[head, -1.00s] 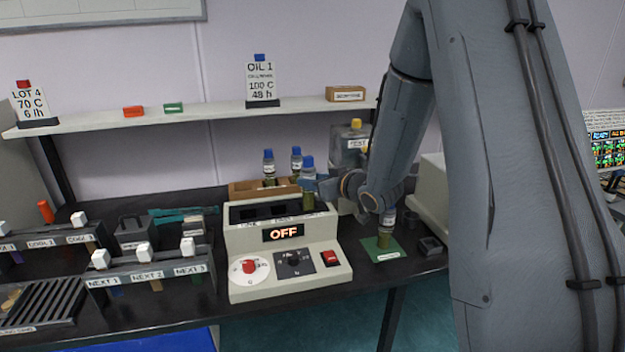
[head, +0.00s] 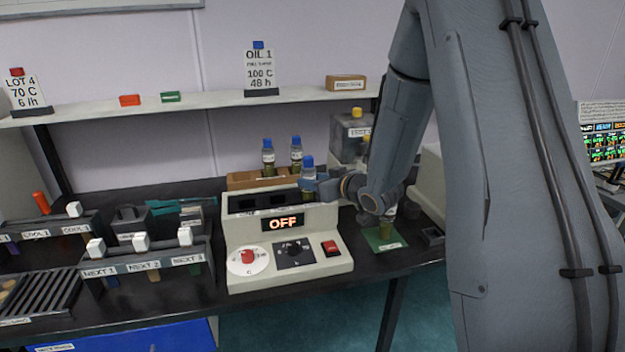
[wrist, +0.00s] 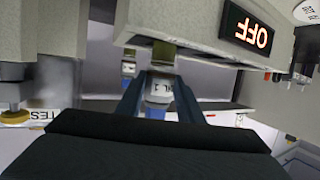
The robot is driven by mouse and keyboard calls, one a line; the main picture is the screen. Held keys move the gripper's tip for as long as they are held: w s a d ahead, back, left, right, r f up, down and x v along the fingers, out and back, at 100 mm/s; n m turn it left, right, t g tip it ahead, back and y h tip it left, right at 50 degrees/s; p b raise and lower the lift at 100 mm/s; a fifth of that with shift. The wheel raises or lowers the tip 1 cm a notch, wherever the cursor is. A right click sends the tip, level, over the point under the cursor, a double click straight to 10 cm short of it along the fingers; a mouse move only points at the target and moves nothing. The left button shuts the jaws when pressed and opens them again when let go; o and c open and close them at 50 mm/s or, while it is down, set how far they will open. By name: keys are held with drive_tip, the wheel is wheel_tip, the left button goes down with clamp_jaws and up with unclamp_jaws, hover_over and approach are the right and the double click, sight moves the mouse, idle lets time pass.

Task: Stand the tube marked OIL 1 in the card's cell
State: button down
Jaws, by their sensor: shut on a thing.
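The blue-capped OIL 1 tube (head: 307,172) is upright in my gripper (head: 324,187), at the right end of the heating block's top. The OIL 1 card (head: 259,70), reading 100 C and 48 h, stands on the shelf with a blue clip.
Blue-capped tubes (head: 268,157) stand in a wooden rack (head: 240,181) behind the block. A tube stands on a green mat (head: 384,240) at right, partly behind my arm. A yellow-capped container (head: 350,135) is behind. Labelled stands (head: 145,265) are at left.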

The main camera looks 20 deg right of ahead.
drive_tip(key=shift+f+b, duration=0.35)
drive_tip(key=shift+f, duration=0.35)
drive_tip(key=c, duration=1.2)
unclamp_jaws()
drive_tip(key=shift+r, duration=0.1)
drive_tip(key=shift+o, duration=0.2)
drive_tip(key=b+v, duration=0.1)
drive_tip(key=v, duration=0.6)
drive_tip(key=shift+s+d, duration=0.2)
drive_tip(key=shift+s, duration=0.15)
